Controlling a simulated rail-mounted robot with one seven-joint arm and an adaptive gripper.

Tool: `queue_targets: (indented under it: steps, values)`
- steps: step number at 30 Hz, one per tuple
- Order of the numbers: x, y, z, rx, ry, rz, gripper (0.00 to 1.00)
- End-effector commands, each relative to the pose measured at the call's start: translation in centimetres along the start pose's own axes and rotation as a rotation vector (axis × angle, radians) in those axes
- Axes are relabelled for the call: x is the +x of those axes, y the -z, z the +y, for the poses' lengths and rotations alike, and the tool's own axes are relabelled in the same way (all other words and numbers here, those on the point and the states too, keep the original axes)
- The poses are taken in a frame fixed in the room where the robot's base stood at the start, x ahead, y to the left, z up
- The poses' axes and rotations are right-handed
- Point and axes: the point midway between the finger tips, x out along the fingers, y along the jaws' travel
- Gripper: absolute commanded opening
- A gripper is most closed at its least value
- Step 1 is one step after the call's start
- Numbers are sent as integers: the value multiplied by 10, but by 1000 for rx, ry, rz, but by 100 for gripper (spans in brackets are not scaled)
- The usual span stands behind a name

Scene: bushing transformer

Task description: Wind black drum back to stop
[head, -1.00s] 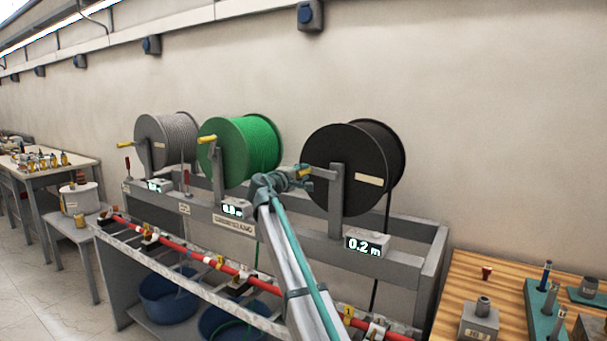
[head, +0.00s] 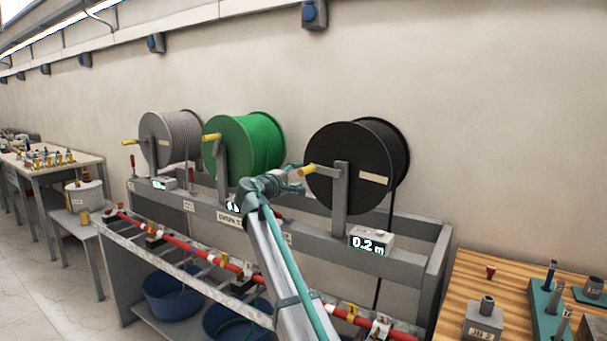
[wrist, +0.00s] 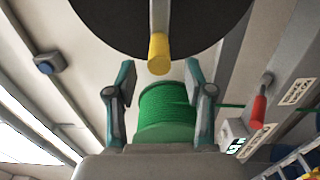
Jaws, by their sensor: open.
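The black drum (head: 335,160) hangs on its grey stand, with a display box (head: 371,241) in front reading 0.2 m. Its crank has a yellow handle (head: 307,170) pointing to the left. My gripper (head: 293,182) is just left of and slightly below this handle in the head view. In the wrist view the black drum (wrist: 110,28) fills the top, and the yellow handle (wrist: 159,55) stands ahead of the open fingers (wrist: 158,88), near the middle of the gap and apart from both. The jaws hold nothing.
The green drum (head: 225,150) and the grey drum (head: 158,142) stand left on the same frame, with their own yellow handles. A red-handled lever (wrist: 259,108) is right in the wrist view. A wooden table (head: 460,290) with parts stands at the right.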

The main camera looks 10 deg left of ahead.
Motion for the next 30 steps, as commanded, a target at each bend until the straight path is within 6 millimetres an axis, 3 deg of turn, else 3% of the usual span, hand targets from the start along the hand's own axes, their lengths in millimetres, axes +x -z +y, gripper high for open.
queue_targets:
  steps: [6, 12, 30]
  values:
    - [-38, -2, -1, 1, 1, 0, 53]
    - [-54, -1, 0, 1, 1, 0, 53]
    - [-51, -2, 9, -9, 7, -6, 53]
